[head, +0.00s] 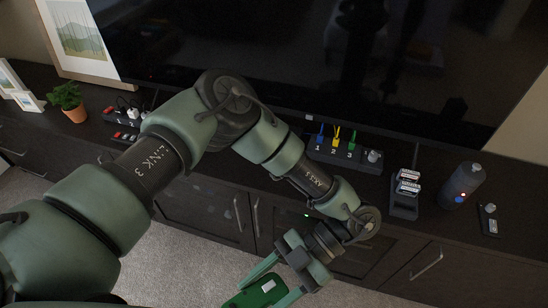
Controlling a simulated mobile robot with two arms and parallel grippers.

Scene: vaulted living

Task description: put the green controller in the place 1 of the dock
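The green controller (246,298) is at the bottom edge, partly cut off by the frame, with a small pale label on it. My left gripper (262,290) has its two fingers on either side of the controller and appears shut on it, above the carpet in front of the cabinet. A dark block marked 1, 2 and 3 (318,157), which looks like the dock, stands on the cabinet top. Blue, yellow and green pieces stand behind its numbers, blue at 1. The gripper is well below and in front of it. My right gripper is out of view.
A black rack (404,211) with labelled items, a grey cylinder (462,186) and a small switch plate (490,220) stand right of the block. A large TV screen (300,60) is behind. A potted plant (66,97) and a dark strip (122,117) are at left.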

